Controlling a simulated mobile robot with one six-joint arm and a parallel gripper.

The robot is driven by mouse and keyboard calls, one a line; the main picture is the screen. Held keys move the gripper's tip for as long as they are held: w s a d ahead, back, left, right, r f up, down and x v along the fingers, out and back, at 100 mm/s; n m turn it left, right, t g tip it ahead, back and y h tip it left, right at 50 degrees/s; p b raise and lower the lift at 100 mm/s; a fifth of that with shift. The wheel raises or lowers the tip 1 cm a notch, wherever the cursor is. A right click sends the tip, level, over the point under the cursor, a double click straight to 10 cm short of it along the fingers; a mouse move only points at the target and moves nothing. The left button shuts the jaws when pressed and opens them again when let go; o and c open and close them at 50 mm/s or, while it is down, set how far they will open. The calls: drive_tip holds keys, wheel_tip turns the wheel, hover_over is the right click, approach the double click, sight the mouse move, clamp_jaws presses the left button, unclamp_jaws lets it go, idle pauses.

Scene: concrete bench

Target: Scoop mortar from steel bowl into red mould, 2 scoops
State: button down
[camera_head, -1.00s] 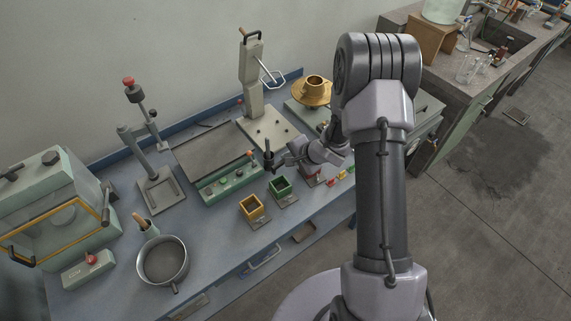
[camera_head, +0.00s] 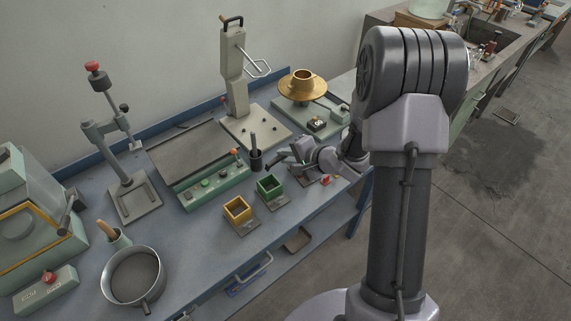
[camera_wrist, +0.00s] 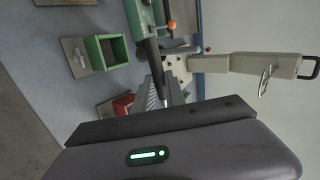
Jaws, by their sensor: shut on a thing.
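The steel bowl (camera_head: 134,250) sits at the front left of the bench with grey mortar in it. The red mould (camera_wrist: 123,104) shows partly in the wrist view, behind my gripper's body; in the head view only a bit of red (camera_head: 326,181) shows below my wrist. My gripper (camera_head: 279,159) is over the bench behind the green mould, far right of the bowl. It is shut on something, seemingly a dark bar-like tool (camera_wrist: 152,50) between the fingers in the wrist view. I cannot make out its working end.
An orange mould (camera_head: 237,208) and a green mould (camera_head: 269,186) stand near the front edge. A dark pot (camera_head: 256,160) with an upright rod is left of my gripper.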

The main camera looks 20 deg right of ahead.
drive_tip(key=shift+s+d+f+t+y+b, duration=0.15)
drive_tip(key=shift+f+t+y+b, duration=0.5)
drive_tip(key=shift+t+b, duration=1.1)
drive_tip(key=shift+s+d+f+t+y+b, duration=0.2)
drive_tip(key=shift+f+t+y+b, duration=0.45)
drive_tip(key=shift+b, duration=2.05)
drive_tip(key=shift+s+a+f+t+y+b, duration=0.1)
drive_tip(key=shift+s+f+t+y+b, duration=0.25)
drive_tip(key=shift+f+t+b, duration=0.95)
drive_tip(key=shift+w+r+b, duration=0.1)
drive_tip(key=shift+r+b, duration=0.4)
drive_tip(key=shift+b, duration=0.4)
